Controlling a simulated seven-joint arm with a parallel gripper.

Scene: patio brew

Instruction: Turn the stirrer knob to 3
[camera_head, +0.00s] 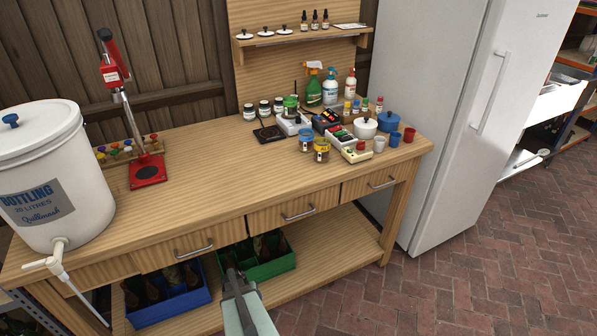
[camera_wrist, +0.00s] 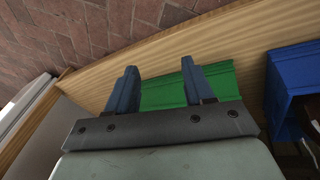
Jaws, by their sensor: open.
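My gripper (camera_head: 232,275) is in front of the workbench (camera_head: 215,170), low near its lower shelf, far from the items on the top. In the wrist view my gripper (camera_wrist: 160,82) has its two fingers apart with nothing between them. Small white devices stand at the back right of the bench top: one white box (camera_head: 287,127) beside a green-topped jar, and another white box (camera_head: 357,155) at the front of the cluster with a small red part on it. I cannot tell which one carries the stirrer knob, and no knob marking is readable.
A green crate (camera_head: 268,268) and a blue crate (camera_head: 165,310) with bottles sit on the lower shelf. Jars, spray bottles and a white pot (camera_head: 365,129) crowd the bench's right. A white bucket (camera_head: 85,190) and red capper (camera_head: 148,170) stand left. The bench's middle is clear.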

